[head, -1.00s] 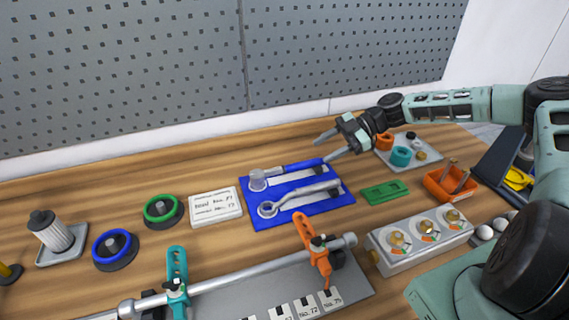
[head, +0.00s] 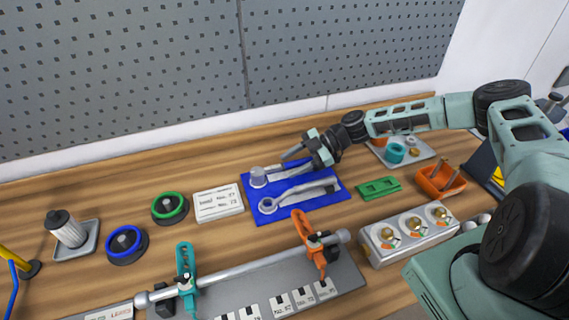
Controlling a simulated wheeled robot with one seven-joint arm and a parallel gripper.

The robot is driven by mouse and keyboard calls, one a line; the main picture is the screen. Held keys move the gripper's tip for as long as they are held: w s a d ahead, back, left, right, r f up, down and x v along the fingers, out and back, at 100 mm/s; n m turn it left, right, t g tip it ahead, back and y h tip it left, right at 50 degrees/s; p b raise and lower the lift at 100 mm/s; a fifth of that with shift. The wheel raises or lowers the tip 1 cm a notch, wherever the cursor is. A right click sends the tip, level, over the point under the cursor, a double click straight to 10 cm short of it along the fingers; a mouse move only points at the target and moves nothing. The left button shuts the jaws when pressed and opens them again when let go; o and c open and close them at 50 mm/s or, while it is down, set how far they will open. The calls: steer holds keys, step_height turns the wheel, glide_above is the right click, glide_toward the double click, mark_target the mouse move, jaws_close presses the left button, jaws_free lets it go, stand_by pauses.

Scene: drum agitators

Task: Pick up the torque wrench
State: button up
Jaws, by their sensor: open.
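Two tools lie on a blue mat (head: 246,182) in the middle of the bench. The rear one has a round socket-like head (head: 258,177) at the left and a blue handle, partly hidden by my gripper. The front one is a grey wrench with a ring head (head: 268,205) at the left and a grey handle reaching right. Which of them is the torque wrench I cannot tell for certain. My gripper (head: 296,163) is open, above the right part of the rear tool's handle. Whether the fingers touch it I cannot tell.
A white label block (head: 218,205) and a green-ringed knob (head: 169,207) stand left of the mat. A green block (head: 378,188) and an orange bin (head: 441,182) stand right. A horizontal rod (head: 245,273) with teal and orange clamps runs in front. A grey tray (head: 420,154) sits behind.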

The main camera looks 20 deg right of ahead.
jaws_close()
steer(key=shift+r, duration=0.1)
